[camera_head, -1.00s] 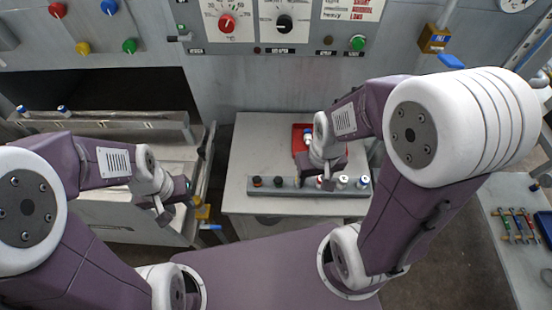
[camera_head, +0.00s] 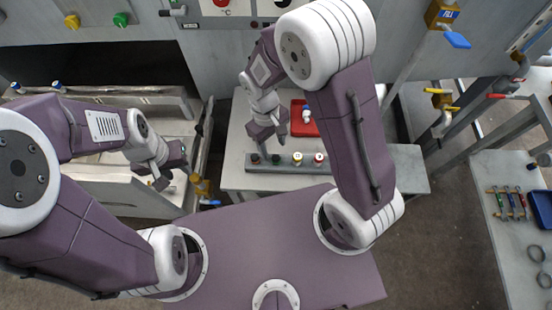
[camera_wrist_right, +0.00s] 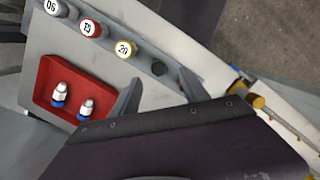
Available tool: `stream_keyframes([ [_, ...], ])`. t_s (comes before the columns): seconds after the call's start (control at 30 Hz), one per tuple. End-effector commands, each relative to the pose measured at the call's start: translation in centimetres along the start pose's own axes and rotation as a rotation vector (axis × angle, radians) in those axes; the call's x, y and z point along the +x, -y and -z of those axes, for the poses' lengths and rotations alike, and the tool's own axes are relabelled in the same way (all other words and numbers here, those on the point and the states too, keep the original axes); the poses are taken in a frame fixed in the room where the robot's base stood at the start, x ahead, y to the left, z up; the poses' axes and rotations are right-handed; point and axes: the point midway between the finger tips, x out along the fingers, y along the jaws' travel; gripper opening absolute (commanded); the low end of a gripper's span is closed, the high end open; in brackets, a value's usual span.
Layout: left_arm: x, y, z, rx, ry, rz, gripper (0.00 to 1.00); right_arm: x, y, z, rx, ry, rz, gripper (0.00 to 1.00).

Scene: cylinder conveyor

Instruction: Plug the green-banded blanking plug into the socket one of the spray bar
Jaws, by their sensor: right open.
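A grey bar (camera_head: 308,168) on the table carries a row of short round pieces. My left gripper (camera_head: 171,177) looks open and empty, over the drawer at the left. I cannot tell where socket one is.
A red tray (camera_head: 318,126) with two white-and-blue pieces lies behind the bar. A trough (camera_head: 130,97) is at the left.

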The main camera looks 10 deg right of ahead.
Motion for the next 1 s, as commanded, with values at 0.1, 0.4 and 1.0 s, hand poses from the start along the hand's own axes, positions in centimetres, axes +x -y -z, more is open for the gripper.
stream_keyframes([
  [0.1,0.1,0.0,0.0,0.000,0.000,0.000,0.36,1.0,0.0,0.0,0.001,0.000,0.000,0.53],
  [0.4,0.1,0.0,0.0,0.000,0.000,0.000,0.36,4.7,-0.3,-0.1,0.002,0.003,0.001,0.53],
  [1.0,0.1,0.0,0.0,0.000,0.000,0.000,0.36,6.2,-0.3,0.0,0.002,-0.002,0.000,0.00],
])
